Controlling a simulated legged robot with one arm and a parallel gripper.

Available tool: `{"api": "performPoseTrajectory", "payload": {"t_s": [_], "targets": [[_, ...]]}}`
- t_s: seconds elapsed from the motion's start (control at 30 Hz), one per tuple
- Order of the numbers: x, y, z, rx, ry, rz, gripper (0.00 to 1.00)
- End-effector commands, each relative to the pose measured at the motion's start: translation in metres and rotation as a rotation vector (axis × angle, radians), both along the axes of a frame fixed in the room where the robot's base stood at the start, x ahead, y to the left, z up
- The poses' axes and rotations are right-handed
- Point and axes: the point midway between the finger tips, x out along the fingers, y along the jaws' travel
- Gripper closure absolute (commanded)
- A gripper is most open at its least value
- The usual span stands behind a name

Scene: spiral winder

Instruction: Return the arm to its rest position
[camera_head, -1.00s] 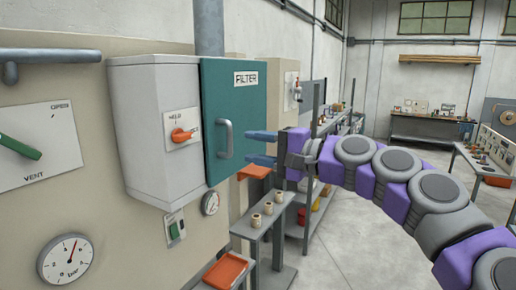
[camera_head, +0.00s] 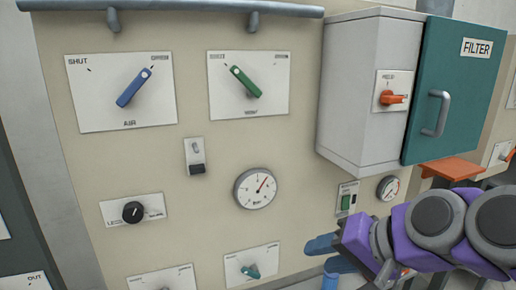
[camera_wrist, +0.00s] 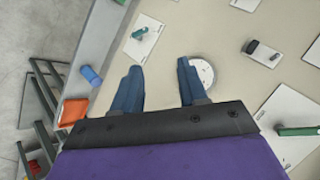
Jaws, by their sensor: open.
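My gripper (camera_head: 328,255) is at the lower right of the head view, in front of the beige panel and below the FILTER cabinet. Its blue fingers point left and hold nothing. In the wrist view my gripper (camera_wrist: 158,85) shows two blue fingers spread apart, with bare panel between them. The round gauge (camera_wrist: 202,73) is partly behind the right finger in that view. My purple and grey arm runs in from the right edge of the head view.
The beige panel carries a blue AIR lever (camera_head: 133,88), a green lever (camera_head: 246,82), a gauge (camera_head: 256,188) and a black knob (camera_head: 133,212). The grey cabinet (camera_head: 367,90) with its teal door (camera_head: 455,88) juts out above my arm. An orange tray (camera_head: 455,168) is at the right.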

Motion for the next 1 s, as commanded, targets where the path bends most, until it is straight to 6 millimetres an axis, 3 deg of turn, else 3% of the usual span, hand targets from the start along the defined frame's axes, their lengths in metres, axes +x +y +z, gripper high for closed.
{"api": "performPoseTrajectory", "payload": {"t_s": [0.03,0.2,0.3,0.43,0.63,1.0], "targets": [[-0.014,0.012,-0.037,-0.075,0.049,0.048,0.57],[-0.071,0.028,-0.140,-0.311,0.233,0.199,0.57],[-0.109,0.021,-0.196,-0.433,0.350,0.273,0.57],[-0.156,0.004,-0.249,-0.556,0.494,0.343,0.57],[-0.198,-0.016,-0.285,-0.647,0.619,0.389,0.57],[-0.204,-0.019,-0.287,-0.657,0.636,0.396,0.57]]}}
